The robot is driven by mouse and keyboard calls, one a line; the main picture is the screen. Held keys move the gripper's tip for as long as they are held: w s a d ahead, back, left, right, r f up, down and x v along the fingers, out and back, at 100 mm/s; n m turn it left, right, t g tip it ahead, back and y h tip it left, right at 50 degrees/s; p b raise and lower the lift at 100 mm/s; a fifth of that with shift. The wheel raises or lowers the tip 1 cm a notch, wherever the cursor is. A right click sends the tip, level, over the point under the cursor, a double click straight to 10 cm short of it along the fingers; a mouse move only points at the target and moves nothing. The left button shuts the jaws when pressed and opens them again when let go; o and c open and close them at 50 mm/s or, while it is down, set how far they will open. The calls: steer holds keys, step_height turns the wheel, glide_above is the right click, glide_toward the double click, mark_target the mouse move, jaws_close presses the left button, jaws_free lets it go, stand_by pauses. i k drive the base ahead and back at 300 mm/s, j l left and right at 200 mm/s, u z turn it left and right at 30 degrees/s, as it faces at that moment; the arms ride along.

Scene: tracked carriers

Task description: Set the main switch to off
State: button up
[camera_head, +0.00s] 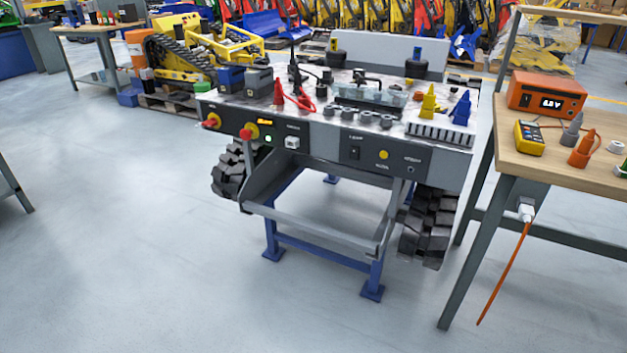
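The tracked carrier's grey front panel (325,143) faces me on a blue stand at the middle of the view. My gripper is not in view.
A workbench (552,165) stands close on the right, holding an orange power unit (546,95) and a yellow meter (529,138). An orange cable (504,273) hangs from its edge. The floor in front and left is clear.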

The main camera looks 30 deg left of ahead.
mark_target(210, 123)
steer(key=i+j, duration=0.2)
steer(key=j, duration=0.25)
steer(key=i+j, duration=0.2)
steer(key=j, duration=0.3)
steer(key=i+j, duration=0.15)
steer(key=j, duration=0.3)
steer(key=i+j, duration=0.2)
steer(key=j, duration=0.25)
steer(key=i+j+u, duration=0.1)
steer(key=j, duration=0.35)
steer(key=i+j, duration=0.3)
steer(key=j, duration=0.15)
steer(key=i+j, duration=0.2)
steer(key=j, duration=0.25)
steer(key=i+j, duration=0.2)
steer(key=j, duration=0.25)
